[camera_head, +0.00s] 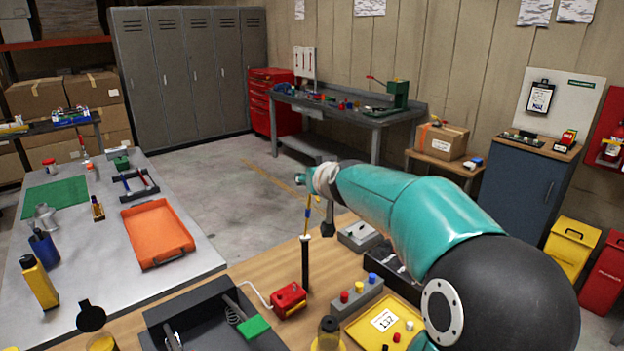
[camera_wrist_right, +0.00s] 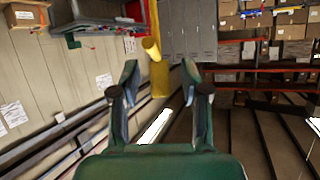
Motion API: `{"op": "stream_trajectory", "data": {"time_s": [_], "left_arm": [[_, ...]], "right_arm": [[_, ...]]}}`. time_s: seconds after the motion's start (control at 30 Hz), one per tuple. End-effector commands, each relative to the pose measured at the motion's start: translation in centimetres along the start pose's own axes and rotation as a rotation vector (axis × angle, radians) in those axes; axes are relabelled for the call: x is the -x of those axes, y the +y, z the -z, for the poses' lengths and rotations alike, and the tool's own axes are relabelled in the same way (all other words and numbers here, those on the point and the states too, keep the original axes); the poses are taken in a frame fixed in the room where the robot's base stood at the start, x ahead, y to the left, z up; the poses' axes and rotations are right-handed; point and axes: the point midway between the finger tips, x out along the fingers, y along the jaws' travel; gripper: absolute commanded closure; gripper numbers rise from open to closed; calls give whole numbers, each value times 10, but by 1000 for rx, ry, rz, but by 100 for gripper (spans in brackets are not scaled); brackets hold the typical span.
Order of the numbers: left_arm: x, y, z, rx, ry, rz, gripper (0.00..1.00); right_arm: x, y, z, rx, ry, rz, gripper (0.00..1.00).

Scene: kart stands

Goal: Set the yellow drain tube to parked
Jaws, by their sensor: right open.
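A yellow tube (camera_wrist_right: 159,78) shows in the right wrist view, just beyond my right gripper's fingertips and between them in the picture. It has a short angled stub (camera_wrist_right: 151,48) at its upper end. In the head view a thin upright piece with yellow on it (camera_head: 307,215) stands on top of a black post (camera_head: 305,263), below the end of my right arm. My right gripper (camera_wrist_right: 160,68) is open, with nothing between its fingers that I can see clearly; whether it touches the tube cannot be told. My left gripper is out of view.
Near the post are a red box (camera_head: 289,299) with a white cable, a grey block with coloured buttons (camera_head: 356,297) and a yellow tray (camera_head: 365,334). An open dark box (camera_head: 190,305) stands at the front. An orange tray (camera_head: 157,233) lies on the left table.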

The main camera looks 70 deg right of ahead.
Motion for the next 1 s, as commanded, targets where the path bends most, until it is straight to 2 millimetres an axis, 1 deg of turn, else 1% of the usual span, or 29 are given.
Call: {"op": "stream_trajectory", "data": {"time_s": [0.17, 0.4, 0.53, 0.7, 1.0], "left_arm": [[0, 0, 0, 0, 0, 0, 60], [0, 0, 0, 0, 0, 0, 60], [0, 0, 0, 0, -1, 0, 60], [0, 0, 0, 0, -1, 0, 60], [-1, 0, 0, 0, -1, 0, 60]], "right_arm": [[28, 0, 1, 0, 5, -1, 54], [77, 0, 1, 1, 6, -2, 54], [97, 0, 0, 0, 4, -1, 54], [111, -1, 0, 0, 2, -1, 54], [113, -1, -1, 0, 1, -1, 54]]}}
